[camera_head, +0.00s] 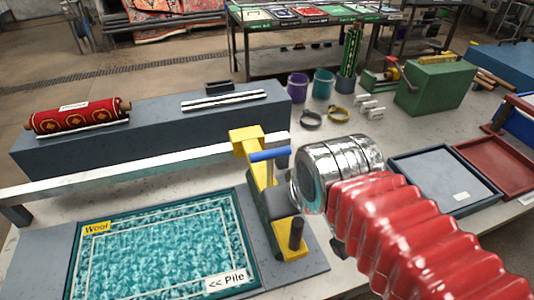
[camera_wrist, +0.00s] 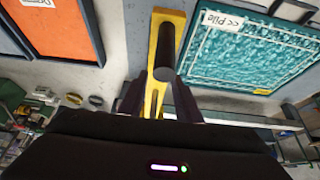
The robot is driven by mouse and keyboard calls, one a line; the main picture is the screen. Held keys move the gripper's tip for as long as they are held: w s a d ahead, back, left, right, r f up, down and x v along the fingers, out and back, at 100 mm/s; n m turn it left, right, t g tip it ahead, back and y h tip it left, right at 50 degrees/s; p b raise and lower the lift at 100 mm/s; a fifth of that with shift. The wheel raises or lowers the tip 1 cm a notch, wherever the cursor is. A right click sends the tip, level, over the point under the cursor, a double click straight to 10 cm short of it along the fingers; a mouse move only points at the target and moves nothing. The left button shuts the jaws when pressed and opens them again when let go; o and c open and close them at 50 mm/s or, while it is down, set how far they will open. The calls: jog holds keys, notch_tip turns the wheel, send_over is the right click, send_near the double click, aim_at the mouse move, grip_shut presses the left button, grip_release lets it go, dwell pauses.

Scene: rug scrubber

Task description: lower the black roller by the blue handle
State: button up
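The scrubber is a yellow frame (camera_head: 247,140) with a dark body, standing at the right edge of the teal rug. The blue handle (camera_head: 270,155) sticks out near its top, just left of my chrome wrist; I cannot make it out in the wrist view. A black cylinder (camera_head: 296,233) stands on the yellow base; a dark cylinder (camera_wrist: 166,58) also shows against the yellow frame (camera_wrist: 158,90) in the wrist view. The black roller cannot be clearly told apart. My gripper (camera_wrist: 159,96) is open, its dark fingers either side of the yellow frame in view. Contact is unclear.
The teal rug (camera_head: 160,250) lies flat on the left. A pale rail (camera_head: 120,178) runs behind it, before a grey block (camera_head: 160,120) with a rolled red rug (camera_head: 78,116). Trays (camera_head: 440,180) lie right of my arm. Buckets (camera_head: 297,87) stand farther back.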

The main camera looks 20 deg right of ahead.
aim_at(271, 151)
dwell(0.3)
jog(key=w+r+n+g, duration=0.2)
jog(key=w+r+n, duration=0.3)
jog(key=r+n, duration=0.3)
jog(key=w+r+n+g, duration=0.3)
jog(key=w+r+n, duration=0.3)
jog(key=r, duration=0.3)
jog(key=shift+n+g, duration=0.3)
jog(key=shift+n, duration=0.6)
jog(key=shift+w+d, duration=0.1)
notch_tip(271, 151, down, 14)
jog(key=shift+r, duration=0.15)
jog(key=shift+c, duration=0.4)
grip_shut()
